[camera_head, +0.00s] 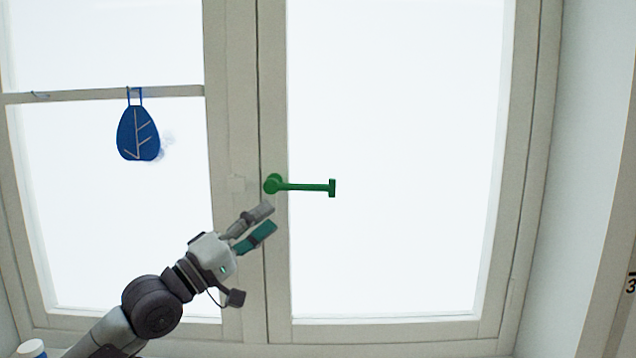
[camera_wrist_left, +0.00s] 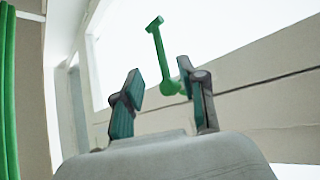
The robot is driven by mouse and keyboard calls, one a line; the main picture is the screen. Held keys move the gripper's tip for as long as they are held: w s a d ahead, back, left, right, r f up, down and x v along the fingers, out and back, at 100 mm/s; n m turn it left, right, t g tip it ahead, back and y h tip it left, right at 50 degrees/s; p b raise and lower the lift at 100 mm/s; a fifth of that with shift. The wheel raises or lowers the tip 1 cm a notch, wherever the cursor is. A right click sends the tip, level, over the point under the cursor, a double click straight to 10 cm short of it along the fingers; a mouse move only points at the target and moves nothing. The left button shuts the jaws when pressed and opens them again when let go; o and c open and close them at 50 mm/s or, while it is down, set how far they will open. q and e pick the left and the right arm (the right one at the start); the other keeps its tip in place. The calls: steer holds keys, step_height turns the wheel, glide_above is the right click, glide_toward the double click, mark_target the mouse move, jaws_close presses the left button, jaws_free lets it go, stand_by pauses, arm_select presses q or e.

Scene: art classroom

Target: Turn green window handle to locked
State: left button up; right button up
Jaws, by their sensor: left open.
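The green window handle (camera_head: 305,187) sits on the frame post between the two panes in the head view. Its round hub is at the left and its lever points right, roughly level, with a short crosspiece at the end. My left gripper (camera_head: 262,222) is below the hub, a little to its left. In the left wrist view the gripper (camera_wrist_left: 160,92) is open and empty. The handle (camera_wrist_left: 159,50) shows beyond the fingers, its hub close to the right finger in the picture. It seems apart from both fingers. My right gripper is in neither view.
The closed-looking white window (camera_head: 272,260) fills most of the head view. A blue leaf-shaped ornament (camera_head: 138,133) hangs from the left pane's crossbar. A white wall (camera_head: 590,130) stands at the right. A green curtain-like strip (camera_wrist_left: 9,95) shows at the left wrist view's left edge.

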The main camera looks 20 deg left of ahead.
mark_target(307, 190)
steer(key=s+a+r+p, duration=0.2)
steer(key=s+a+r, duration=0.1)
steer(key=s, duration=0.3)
arm_select(q)
steer(key=p+x, duration=0.2)
steer(key=x, duration=0.9)
steer(key=shift+d+r, duration=0.15)
steer(key=shift+d, duration=0.05)
steer(key=shift+w, duration=0.1)
steer(key=shift+w+d, duration=0.2)
steer(key=c, duration=0.5)
jaws_close()
steer(key=shift+s, duration=0.1)
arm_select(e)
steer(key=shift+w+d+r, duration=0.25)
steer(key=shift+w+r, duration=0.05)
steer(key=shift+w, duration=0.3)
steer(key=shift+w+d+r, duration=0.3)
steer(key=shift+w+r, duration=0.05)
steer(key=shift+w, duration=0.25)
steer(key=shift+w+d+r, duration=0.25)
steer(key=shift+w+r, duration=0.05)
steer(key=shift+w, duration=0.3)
